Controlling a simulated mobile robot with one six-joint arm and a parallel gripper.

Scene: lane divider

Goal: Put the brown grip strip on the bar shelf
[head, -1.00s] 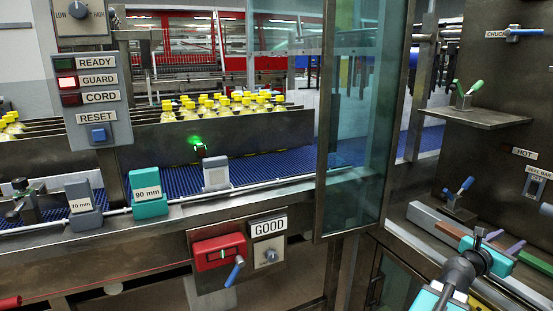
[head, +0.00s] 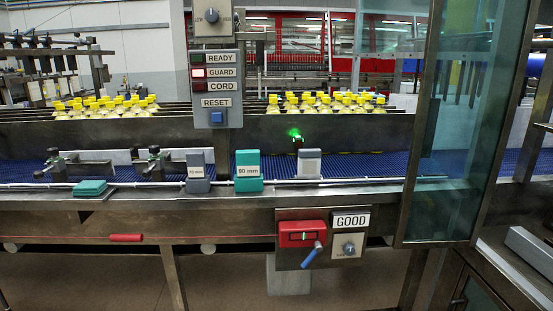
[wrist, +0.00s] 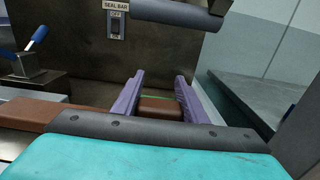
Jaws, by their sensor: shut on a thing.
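In the wrist view my gripper (wrist: 158,97) has two purple fingers in front of its teal body. They are shut on a brown block, which I take to be the brown grip strip (wrist: 160,108). A thin green line crosses its top. A brown length (wrist: 30,112) also shows to the left behind the dark wrist plate; I cannot tell whether it is the same piece. My gripper is outside the head view. I cannot make out for sure which surface is the bar shelf.
A dark panel (wrist: 85,70) with a SEAL BAR switch (wrist: 116,22) stands behind the gripper. A blue-handled clamp (wrist: 32,50) is at left. In the head view, a glass door (head: 465,130) stands right of the blue conveyor (head: 375,165). A grey bar (head: 530,246) lies at lower right.

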